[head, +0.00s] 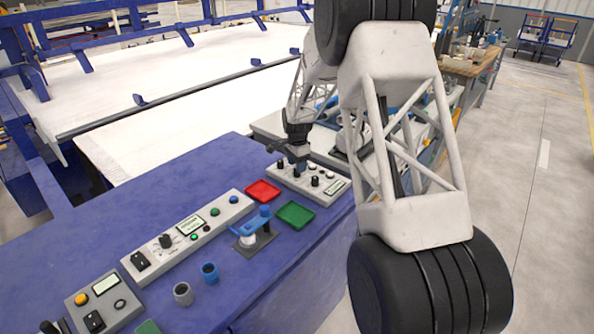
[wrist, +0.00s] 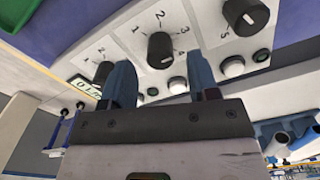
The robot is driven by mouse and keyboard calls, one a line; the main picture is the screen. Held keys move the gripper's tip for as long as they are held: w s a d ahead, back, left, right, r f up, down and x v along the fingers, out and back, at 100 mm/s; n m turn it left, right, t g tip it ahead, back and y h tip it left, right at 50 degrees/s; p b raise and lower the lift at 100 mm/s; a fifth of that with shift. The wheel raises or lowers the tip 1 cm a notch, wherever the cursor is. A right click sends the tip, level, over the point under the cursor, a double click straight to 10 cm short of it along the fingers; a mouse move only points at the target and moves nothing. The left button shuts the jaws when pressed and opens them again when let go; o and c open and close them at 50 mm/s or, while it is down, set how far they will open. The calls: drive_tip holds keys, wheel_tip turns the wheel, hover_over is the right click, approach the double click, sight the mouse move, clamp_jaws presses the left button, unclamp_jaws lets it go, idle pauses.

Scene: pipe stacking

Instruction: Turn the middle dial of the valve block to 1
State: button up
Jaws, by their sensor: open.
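The valve block (head: 336,192) is a pale panel at the far right end of the blue bench; it also shows in the wrist view (wrist: 215,50). It has three black dials in the wrist view. The right dial (wrist: 245,15) is clear of my gripper; the left dial (wrist: 104,70) is partly hidden by a finger. My gripper (wrist: 161,68) is open, its blue fingers on either side of the middle dial; contact cannot be told. In the head view my gripper (head: 298,168) points down over the block.
White buttons (wrist: 233,66) and a small display (wrist: 84,89) sit near the fingers. A red tray (head: 262,191), green tray (head: 295,213), blue-handled fixture (head: 253,236) and longer control panel (head: 205,225) stand nearby. Grey (head: 183,294) and blue cups (head: 210,273) are nearer.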

drive_tip(key=shift+f, duration=1.5)
drive_tip(key=c, duration=0.9)
